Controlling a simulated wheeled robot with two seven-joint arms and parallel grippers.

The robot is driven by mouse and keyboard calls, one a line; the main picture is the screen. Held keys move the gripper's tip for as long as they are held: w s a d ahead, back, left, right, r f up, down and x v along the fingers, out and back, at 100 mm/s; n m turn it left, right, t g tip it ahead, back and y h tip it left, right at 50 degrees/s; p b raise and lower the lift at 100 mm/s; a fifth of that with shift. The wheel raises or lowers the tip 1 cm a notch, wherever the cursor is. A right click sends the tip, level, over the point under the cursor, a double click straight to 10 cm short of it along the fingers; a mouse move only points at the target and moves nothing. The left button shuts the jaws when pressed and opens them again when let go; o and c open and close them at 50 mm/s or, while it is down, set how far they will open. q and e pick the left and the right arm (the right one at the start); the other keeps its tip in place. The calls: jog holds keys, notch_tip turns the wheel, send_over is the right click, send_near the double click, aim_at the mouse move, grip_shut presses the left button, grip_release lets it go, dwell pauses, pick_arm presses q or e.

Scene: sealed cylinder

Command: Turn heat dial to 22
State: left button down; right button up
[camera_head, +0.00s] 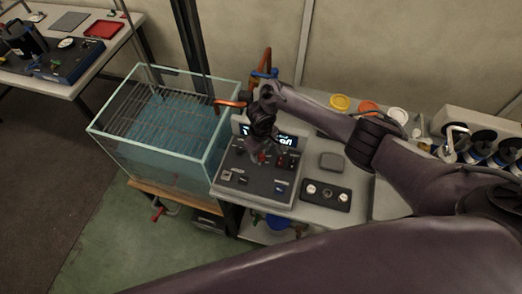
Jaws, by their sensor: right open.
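The dark control panel (256,188) sits on the bench beside the glass tank. It carries several small knobs and switches, with red parts near its middle, and a lit display (286,139) at its back edge, partly covered by my right arm. I cannot tell which control is the heat dial, and the display's digits are too small and covered to read. My right gripper (262,152) points down over the back middle of the panel, close to the red controls. It is open, and I cannot tell whether it touches a knob. My left gripper is out of view.
A water-filled glass tank (165,115) with a wire rack stands left of the panel. A small black plate (325,196) with round knobs and a grey block (331,161) lie to the right. Coloured lids (340,102) stand behind my right arm. Another table (110,50) is far left.

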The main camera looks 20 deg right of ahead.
aim_at(261, 154)
jog(key=shift+r, duration=0.35)
notch_tip(261, 154, up, 7)
jog(key=shift+r, duration=0.1)
jog(key=shift+s, duration=0.1)
dwell(0.5)
